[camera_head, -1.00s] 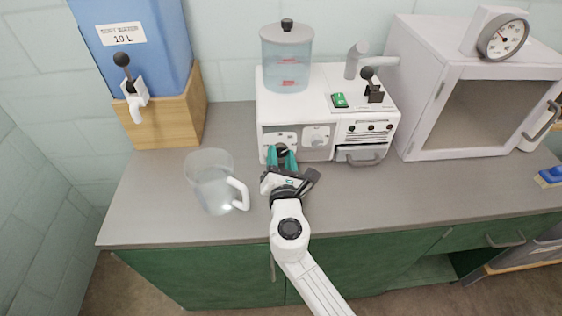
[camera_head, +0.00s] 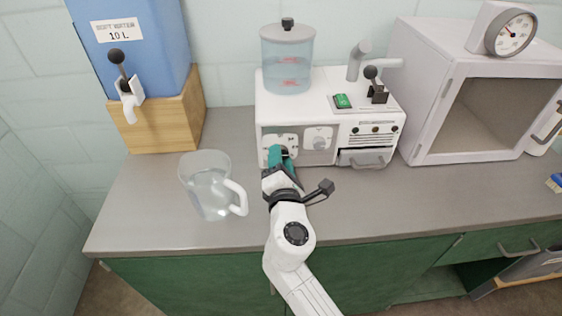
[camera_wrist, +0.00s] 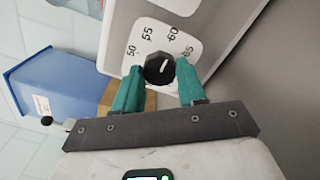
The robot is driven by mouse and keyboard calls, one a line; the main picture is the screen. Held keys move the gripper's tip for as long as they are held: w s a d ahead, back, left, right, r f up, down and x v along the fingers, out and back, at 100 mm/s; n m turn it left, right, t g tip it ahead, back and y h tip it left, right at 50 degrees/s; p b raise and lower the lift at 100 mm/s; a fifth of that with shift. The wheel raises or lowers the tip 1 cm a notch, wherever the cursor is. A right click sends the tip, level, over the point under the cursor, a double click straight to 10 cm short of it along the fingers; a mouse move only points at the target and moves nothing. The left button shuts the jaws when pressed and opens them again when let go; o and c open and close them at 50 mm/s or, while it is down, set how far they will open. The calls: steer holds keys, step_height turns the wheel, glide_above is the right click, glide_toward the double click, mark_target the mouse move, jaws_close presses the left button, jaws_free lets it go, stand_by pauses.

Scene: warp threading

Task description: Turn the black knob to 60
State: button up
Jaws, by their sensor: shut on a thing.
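The black knob (camera_wrist: 159,69) sits on a white dial plate (camera_wrist: 137,34) marked 50, 55, 60 and 65. Its short white line slants to the right in the wrist view; I cannot tell exactly which mark it meets. My gripper (camera_wrist: 160,78) is shut on the knob, one teal finger on each side. In the head view my gripper (camera_head: 281,153) is at the left dial on the front of the white machine (camera_head: 330,93), and its fingers mostly hide the knob.
A clear jug (camera_head: 211,187) with a white handle stands left of my arm on the grey counter (camera_head: 150,205). A blue water tank (camera_head: 135,50) on a wooden stand is behind it. A white oven (camera_head: 470,100) stands at the right.

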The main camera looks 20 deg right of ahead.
steer(key=o, duration=1.1)
steer(key=shift+c, duration=0.2)
steer(key=v, duration=1.1)
steer(key=shift+b, duration=0.3)
steer(key=shift+w, duration=0.1)
